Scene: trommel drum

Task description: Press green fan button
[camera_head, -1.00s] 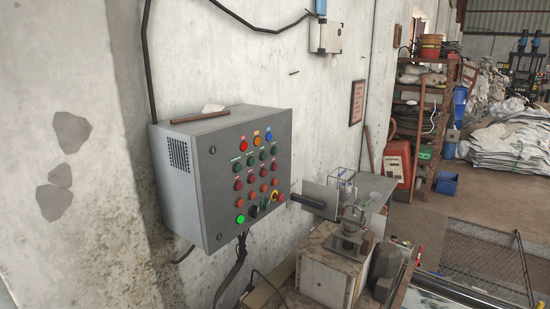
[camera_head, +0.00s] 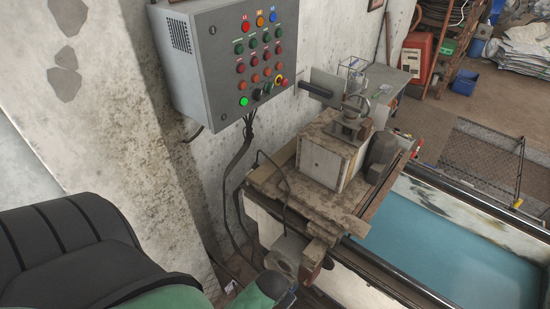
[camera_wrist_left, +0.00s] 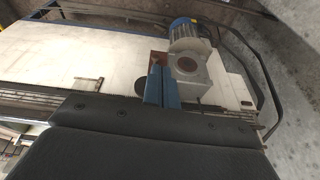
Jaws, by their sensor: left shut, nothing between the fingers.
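The grey control box (camera_head: 187,62) hangs on the wall in the head view, its button face turned to the right. A lit bright green button (camera_head: 244,101) is at its lower left. Darker green buttons (camera_head: 252,43) form a row higher up. The labels are too small to read. My left gripper (camera_wrist_left: 163,72) shows in the wrist view as two blue fingers, close together and empty, in front of a motor with a grey gearbox (camera_wrist_left: 187,70). In the head view its fingers cannot be made out. My right gripper is not in view.
A machine with a wooden-topped block (camera_head: 325,160) and a blue-floored trough (camera_head: 450,240) fills the right. The wall before the box is clear.

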